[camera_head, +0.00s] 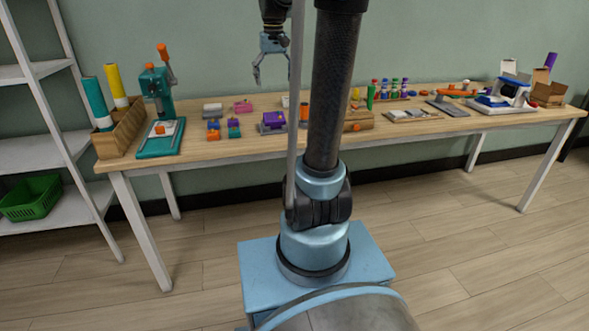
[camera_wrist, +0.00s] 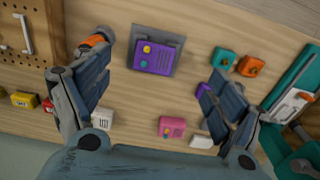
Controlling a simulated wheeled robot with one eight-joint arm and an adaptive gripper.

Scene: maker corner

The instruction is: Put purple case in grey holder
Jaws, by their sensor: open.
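The purple case (camera_head: 274,118), with coloured buttons on its face, is at the middle of the workbench. In the wrist view the purple case (camera_wrist: 155,58) overlaps the grey holder (camera_wrist: 181,47), whose plate shows along its top and right edges. The case appears to be at the holder; I cannot tell whether it is fully seated. My gripper (camera_head: 271,72) is above the bench, pointing down, open and empty. In the wrist view its fingers (camera_wrist: 157,68) are spread wide on either side of the case, apart from it.
A pink box (camera_wrist: 171,127), a teal box (camera_wrist: 223,59) and an orange box (camera_wrist: 250,65) lie nearby. An orange cylinder (camera_wrist: 91,42) is close to one finger. A green press (camera_head: 158,110) stands at the left and a wooden block (camera_head: 358,121) at the right.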

